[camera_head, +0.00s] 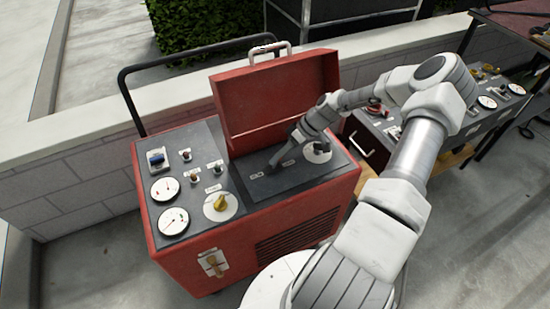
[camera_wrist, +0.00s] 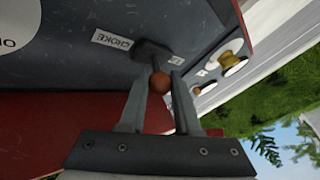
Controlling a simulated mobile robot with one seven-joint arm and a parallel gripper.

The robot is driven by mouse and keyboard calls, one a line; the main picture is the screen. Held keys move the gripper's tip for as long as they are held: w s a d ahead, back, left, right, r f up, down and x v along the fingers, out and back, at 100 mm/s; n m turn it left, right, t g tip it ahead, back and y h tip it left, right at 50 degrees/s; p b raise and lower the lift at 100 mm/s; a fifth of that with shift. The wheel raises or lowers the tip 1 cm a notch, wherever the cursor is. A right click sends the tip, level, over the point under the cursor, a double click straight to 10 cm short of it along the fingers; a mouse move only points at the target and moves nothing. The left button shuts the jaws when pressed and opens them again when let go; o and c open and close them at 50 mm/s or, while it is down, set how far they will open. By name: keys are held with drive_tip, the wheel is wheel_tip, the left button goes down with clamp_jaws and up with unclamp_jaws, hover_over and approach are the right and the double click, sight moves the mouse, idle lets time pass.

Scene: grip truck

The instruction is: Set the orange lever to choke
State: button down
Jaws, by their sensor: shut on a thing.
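The orange lever (camera_wrist: 160,82) shows in the wrist view as a round orange knob between my fingertips, below a dark piece on the panel. My gripper (camera_wrist: 164,76) is shut on this knob. A white CHOKE label (camera_wrist: 113,39) is on the panel just left of the lever. In the camera_head view my gripper (camera_head: 274,163) reaches down to the right-hand dark panel of the red machine (camera_head: 300,220). The lever itself cannot be made out there. The exact position of the lever along its travel cannot be told.
The red lid (camera_head: 270,95) stands open behind the panel. The left panel has gauges (camera_head: 173,221), small switches and a yellow knob (camera_head: 221,203). A white round dial (camera_head: 319,153) is right of my gripper. A second machine (camera_head: 372,140) stands to the right.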

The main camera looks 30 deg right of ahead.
drive_tip(key=shift+d+f+y+b, duration=0.3)
drive_tip(key=shift+d+y+b, duration=0.1)
drive_tip(key=shift+y+b, duration=0.4)
drive_tip(key=c, duration=0.6)
unclamp_jaws()
drive_tip(key=p+v, duration=0.1)
drive_tip(key=v, duration=1.6)
drive_tip(key=shift+d, duration=0.35)
